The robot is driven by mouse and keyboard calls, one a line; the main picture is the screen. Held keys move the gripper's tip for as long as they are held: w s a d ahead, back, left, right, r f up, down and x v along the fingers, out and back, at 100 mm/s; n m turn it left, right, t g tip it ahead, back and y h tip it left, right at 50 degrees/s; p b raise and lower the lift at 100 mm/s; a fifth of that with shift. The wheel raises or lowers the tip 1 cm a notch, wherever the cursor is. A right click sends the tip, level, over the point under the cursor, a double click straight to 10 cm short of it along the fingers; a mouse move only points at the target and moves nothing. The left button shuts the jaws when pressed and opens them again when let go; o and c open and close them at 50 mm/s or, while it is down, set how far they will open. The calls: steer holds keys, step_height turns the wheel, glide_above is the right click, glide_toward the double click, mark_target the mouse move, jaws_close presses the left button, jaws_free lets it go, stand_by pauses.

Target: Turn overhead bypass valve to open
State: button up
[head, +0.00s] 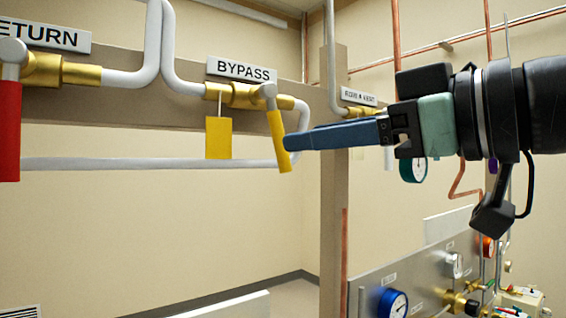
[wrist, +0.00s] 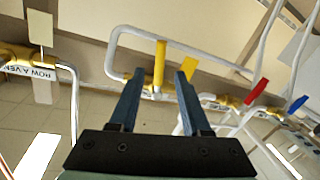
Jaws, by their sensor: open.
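The bypass valve (head: 243,95) is a brass body on a white pipe under a "BYPASS" sign (head: 241,70). Its yellow lever handle (head: 278,143) hangs down, slightly tilted, across the pipe run. My gripper (head: 289,141) comes from the right with blue fingers, its tips at the handle's lower half. In the wrist view the open fingers (wrist: 160,76) have the yellow handle (wrist: 159,64) in line with the gap between their tips. I cannot tell whether they touch it. The fingers overlap in the head view.
A yellow tag (head: 218,138) hangs left of the handle. The return valve's red handle (head: 9,130) is far left. A white pipe (head: 150,163) runs below. A beige post (head: 334,200) stands behind my gripper. A gauge panel (head: 420,285) is lower right.

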steer(key=b+v, duration=0.1)
steer(key=v, duration=0.3)
